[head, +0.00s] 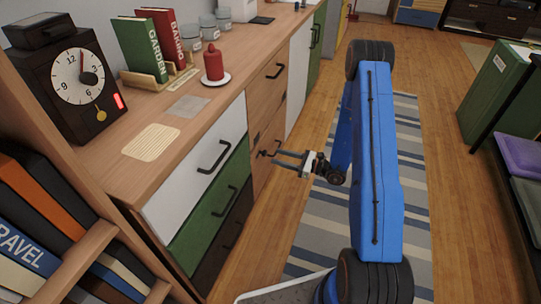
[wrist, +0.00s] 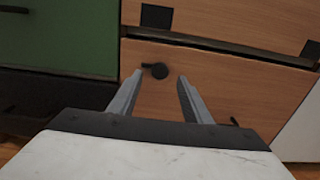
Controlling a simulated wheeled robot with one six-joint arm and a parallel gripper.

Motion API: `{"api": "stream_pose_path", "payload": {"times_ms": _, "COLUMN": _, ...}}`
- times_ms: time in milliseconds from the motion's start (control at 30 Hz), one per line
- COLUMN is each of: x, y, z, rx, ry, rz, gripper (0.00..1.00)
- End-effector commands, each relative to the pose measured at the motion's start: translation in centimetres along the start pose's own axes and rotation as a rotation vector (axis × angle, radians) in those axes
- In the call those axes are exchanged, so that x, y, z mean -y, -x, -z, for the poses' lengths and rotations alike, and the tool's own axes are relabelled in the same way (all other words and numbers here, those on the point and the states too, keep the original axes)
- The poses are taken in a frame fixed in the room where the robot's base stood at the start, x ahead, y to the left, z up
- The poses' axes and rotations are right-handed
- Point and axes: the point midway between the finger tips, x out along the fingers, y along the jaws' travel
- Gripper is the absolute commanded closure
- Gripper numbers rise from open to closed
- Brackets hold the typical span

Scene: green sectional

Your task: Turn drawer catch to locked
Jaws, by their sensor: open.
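The drawer catch (wrist: 159,71) is a small round black knob with a short arm pointing left. It sits on a wood-fronted drawer (wrist: 218,88), just below a dark gap. In the head view the catch (head: 262,153) is a small dark shape at my fingertips. My gripper (wrist: 160,78) is open, with one finger to each side of the catch as seen from the wrist. I cannot tell whether the fingers touch it or how far they reach. In the head view my gripper (head: 275,158) points left at the drawer front.
A green drawer (wrist: 58,38) lies left of the wood front. The counter above holds a red candle (head: 213,66), a clock (head: 78,80) and books (head: 145,50). A striped rug (head: 320,225) covers the floor by the drawers.

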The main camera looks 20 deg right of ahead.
Motion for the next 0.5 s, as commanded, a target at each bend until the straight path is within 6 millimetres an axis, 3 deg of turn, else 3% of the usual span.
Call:
{"api": "stream_pose_path", "payload": {"times_ms": 200, "x": 0.0, "y": -3.1, "z": 0.0, "rx": 0.0, "ry": 0.0, "rz": -0.002, "gripper": 0.56}}
{"api": "stream_pose_path", "payload": {"times_ms": 500, "x": 0.0, "y": -4.8, "z": 0.0, "rx": 0.0, "ry": 0.0, "rz": 0.0, "gripper": 0.56}}
